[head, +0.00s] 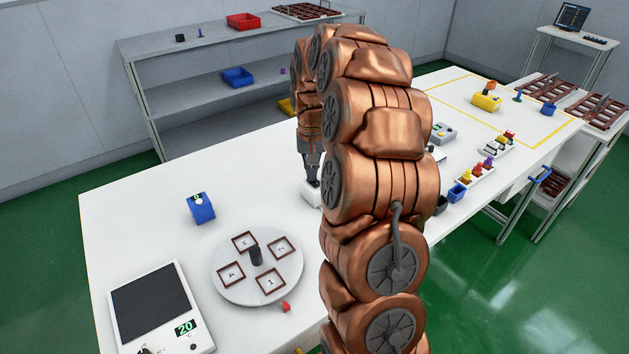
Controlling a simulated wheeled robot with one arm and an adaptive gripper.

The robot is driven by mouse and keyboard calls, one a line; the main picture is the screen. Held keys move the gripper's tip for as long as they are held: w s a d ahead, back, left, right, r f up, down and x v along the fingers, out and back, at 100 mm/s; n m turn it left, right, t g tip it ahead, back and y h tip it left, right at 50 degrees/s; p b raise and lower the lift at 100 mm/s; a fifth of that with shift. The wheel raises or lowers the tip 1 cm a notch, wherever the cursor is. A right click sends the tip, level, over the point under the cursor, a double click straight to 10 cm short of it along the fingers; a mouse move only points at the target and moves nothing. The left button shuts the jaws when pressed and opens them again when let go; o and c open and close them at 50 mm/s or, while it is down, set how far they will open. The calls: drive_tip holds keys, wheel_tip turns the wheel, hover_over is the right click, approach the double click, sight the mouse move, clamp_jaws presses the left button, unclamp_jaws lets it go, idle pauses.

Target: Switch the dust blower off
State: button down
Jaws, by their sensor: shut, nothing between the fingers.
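My arm rises across the middle of the head view, and my gripper (313,175) points down beyond it. The gripper is shut and empty. Its tips are at or just above a small white box (309,194) on the table. My arm hides most of this box, so I cannot tell whether the fingers touch it. It may be the dust blower, but no switch or label on it shows.
A grey device (443,133) and coloured parts stand right. Shelves (160,50) are behind.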

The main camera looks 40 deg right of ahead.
drive_tip(key=shift+r+p, duration=0.4)
drive_tip(key=shift+r, duration=2.95)
